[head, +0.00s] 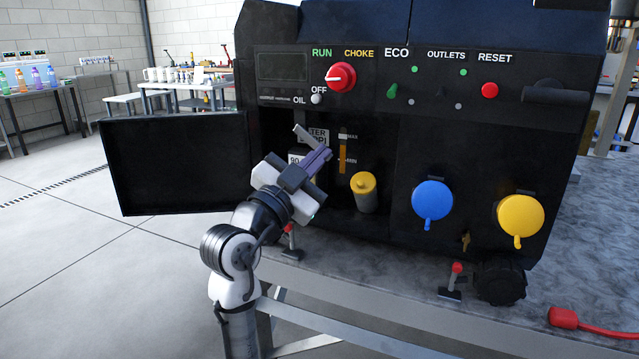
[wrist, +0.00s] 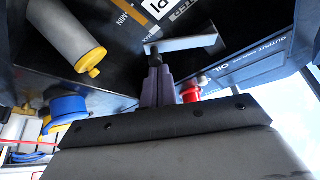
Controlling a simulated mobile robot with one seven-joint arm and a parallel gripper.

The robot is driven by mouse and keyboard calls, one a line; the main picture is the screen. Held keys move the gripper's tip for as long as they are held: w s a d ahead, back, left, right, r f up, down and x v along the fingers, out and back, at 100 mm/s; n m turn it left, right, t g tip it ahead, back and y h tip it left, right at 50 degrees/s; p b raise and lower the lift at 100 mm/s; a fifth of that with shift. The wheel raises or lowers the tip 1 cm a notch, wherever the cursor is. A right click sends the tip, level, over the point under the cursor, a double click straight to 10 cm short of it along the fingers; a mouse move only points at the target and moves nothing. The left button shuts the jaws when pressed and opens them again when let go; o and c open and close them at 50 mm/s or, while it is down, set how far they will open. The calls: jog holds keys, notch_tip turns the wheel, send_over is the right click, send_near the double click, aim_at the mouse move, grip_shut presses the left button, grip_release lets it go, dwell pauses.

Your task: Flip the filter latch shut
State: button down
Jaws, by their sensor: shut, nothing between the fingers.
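The filter latch appears as a light grey metal lever (head: 305,136) in the open bay of the black machine, beside a partly hidden white label. It sticks out slanting up and left. In the wrist view the lever (wrist: 192,44) runs across just beyond my fingertips. My gripper (head: 325,153) is at the bay front with its purple fingers shut and empty. In the wrist view my gripper (wrist: 154,55) has its tips close to the lever's left end; I cannot tell whether they touch. My gripper and arm hide part of the bay and its labels.
A black door panel (head: 175,165) stands open at the left. A yellow-capped cylinder (head: 364,192) is right of my gripper. Blue (head: 432,199) and yellow (head: 521,214) outlet covers are further right. The red knob (head: 341,77) is above. A small red-tipped lever (head: 291,243) stands below my gripper.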

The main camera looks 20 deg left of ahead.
jog(key=a+f+m+g+b, duration=0.1)
jog(key=m+b, duration=0.1)
jog(key=m, duration=0.1)
jog(key=a+m+g+h+b, duration=0.1)
jog(key=m+b, duration=0.1)
jog(key=m, duration=0.1)
jog(key=a+f+m+g+h+b, duration=0.1)
jog(key=m+b, duration=0.1)
jog(key=m, duration=0.1)
jog(key=shift+f+g+b, duration=0.3)
jog(key=shift+f+g, duration=0.05)
jog(key=shift+g, duration=0.05)
jog(key=shift+a+f, duration=0.1)
